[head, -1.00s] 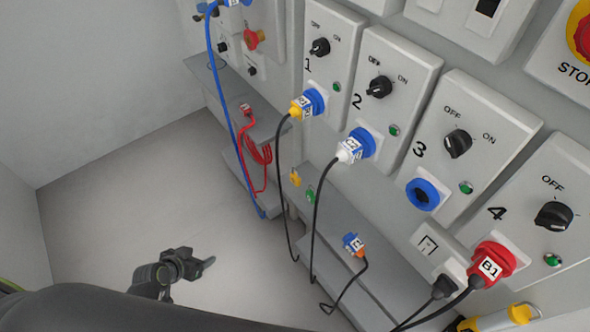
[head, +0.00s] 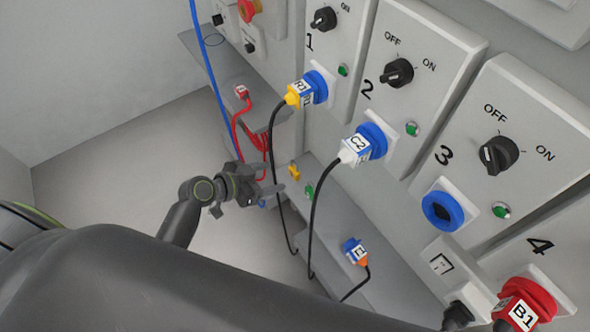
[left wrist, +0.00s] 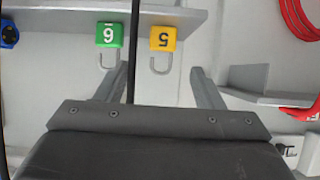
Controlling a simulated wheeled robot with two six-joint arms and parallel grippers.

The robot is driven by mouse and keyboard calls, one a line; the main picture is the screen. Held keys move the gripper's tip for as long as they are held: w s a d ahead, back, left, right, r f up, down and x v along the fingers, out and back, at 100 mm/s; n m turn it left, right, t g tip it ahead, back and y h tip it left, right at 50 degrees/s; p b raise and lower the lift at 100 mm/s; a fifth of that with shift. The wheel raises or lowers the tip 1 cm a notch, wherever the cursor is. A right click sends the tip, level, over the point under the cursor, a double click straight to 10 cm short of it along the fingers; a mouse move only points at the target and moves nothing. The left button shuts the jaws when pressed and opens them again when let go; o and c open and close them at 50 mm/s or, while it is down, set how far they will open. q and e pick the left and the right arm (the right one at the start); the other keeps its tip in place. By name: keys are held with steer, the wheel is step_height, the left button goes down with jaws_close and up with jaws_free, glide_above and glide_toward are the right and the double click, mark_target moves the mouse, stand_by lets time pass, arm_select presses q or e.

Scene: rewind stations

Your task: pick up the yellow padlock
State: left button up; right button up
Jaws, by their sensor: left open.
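The yellow padlock (head: 294,172) is on the grey ledge below the panels, left of a green padlock (head: 309,193). In the left wrist view the yellow padlock (left wrist: 163,38) shows a black 5 upside down, with its grey hook-shaped shackle toward my gripper. The green padlock (left wrist: 110,34) is beside it on the left there. My left gripper (head: 279,181) is open, just left of the padlocks. In the left wrist view its fingers (left wrist: 159,66) are spread, with the yellow padlock ahead between them and nothing held. My right gripper is not seen.
A black cable (left wrist: 133,50) runs between the two padlocks in the left wrist view. A red cable (head: 240,125) hangs left of the padlocks. Plugs with cables, a yellow-blue one (head: 306,91) and a white-blue one (head: 363,145), sit in panel sockets. A blue-orange plug (head: 355,252) is low on the ledge.

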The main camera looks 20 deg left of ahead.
mark_target(292, 171)
arm_select(q)
steer(key=shift+a+x, duration=0.2)
steer(key=shift+x, duration=4.8)
steer(key=c, duration=1.1)
